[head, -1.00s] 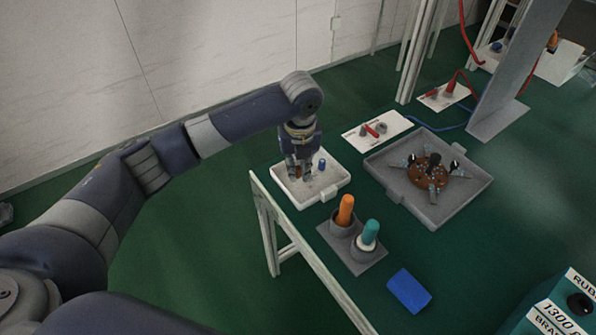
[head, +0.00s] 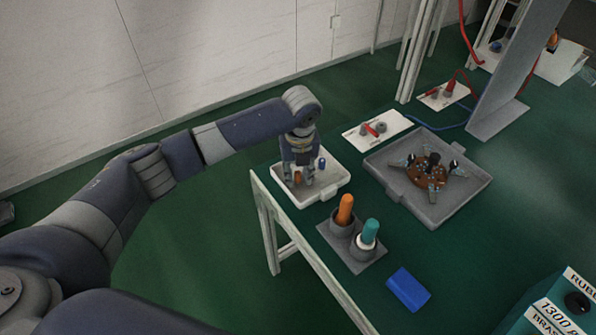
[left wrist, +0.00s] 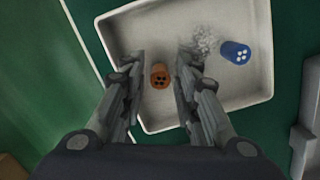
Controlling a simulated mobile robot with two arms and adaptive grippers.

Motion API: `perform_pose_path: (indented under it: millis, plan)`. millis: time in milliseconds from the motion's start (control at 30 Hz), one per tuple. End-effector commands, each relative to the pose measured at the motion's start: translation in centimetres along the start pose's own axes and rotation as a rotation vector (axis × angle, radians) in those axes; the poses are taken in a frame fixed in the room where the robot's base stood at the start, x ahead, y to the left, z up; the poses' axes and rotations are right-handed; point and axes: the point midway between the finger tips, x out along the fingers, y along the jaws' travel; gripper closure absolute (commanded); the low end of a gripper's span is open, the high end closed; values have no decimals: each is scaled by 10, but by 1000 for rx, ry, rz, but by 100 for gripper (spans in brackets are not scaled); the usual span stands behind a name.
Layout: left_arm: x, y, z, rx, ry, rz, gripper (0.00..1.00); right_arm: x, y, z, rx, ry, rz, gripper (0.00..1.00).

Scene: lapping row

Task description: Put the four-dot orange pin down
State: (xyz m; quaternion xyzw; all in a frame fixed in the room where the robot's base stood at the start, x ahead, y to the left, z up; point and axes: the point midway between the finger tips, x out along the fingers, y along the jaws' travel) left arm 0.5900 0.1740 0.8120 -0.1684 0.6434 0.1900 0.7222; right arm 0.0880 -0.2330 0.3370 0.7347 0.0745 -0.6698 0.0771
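The orange pin (left wrist: 160,76) stands in the white tray (left wrist: 258,70), its dotted end facing the left wrist camera. It also shows in the head view (head: 297,178). My left gripper (left wrist: 157,92) is open, with one finger on each side of the orange pin and gaps between them. In the head view my left gripper (head: 298,180) reaches down into the tray. My right gripper is not in view.
A grey tray (head: 443,212) with a brown hub part lies to the right. A grey holder (head: 366,262) bears an orange and a teal handled tool. A blue block (head: 408,289) lies in front.

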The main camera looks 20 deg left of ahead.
Motion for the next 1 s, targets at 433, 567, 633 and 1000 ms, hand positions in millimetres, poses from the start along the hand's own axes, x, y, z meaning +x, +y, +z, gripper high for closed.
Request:
perform_pose_path:
  millis: [433,567,633,1000]
  plan:
    - [-13,-1,2,0,-3,-3,66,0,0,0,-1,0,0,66]
    - [-37,-1,1,2,-3,-3,66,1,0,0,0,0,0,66]
    - [-53,-1,2,1,-4,-4,66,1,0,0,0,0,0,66]
    - [-116,-1,1,0,-2,-1,66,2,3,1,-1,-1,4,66]
